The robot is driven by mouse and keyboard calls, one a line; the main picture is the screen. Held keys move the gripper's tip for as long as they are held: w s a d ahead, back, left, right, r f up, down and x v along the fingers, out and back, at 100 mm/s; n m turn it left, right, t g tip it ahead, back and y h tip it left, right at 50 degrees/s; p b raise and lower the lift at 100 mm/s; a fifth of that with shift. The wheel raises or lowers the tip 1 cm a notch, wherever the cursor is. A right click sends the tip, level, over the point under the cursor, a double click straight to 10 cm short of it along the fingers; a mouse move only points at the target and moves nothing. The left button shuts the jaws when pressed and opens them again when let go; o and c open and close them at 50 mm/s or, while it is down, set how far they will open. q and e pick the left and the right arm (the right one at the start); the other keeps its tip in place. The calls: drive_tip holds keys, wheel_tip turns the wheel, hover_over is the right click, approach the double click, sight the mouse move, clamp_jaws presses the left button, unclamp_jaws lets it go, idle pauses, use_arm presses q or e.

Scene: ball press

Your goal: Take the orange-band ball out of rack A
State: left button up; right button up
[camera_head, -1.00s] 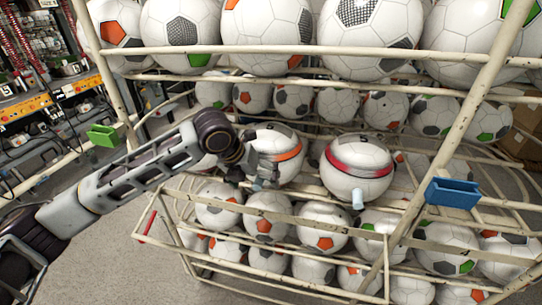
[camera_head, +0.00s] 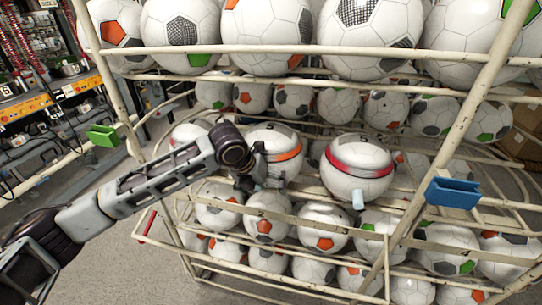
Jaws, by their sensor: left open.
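The orange-band ball (camera_head: 274,138) is white with an orange stripe and sits on the middle shelf of the wire rack (camera_head: 340,50). A red-band ball (camera_head: 358,168) sits to its right on the same shelf. My left gripper (camera_head: 256,170) is open at the lower left side of the orange-band ball and covers part of it. I cannot tell whether the fingers touch the ball. My right gripper is not in view.
Another white ball (camera_head: 190,132) sits left of the orange-band ball, behind my left arm. Large balls fill the top shelf, and several balls fill the lower basket. A green clip (camera_head: 103,135) and a blue clip (camera_head: 452,192) are on the rack posts.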

sight(269, 159)
use_arm(q)
drive_tip(key=c, duration=2.1)
clamp_jaws()
drive_tip(key=shift+r, duration=0.9)
wheel_tip(269, 159, up, 3)
drive_tip(key=shift+r, duration=0.2)
wheel_tip(269, 159, up, 3)
drive_tip(key=shift+r, duration=0.95)
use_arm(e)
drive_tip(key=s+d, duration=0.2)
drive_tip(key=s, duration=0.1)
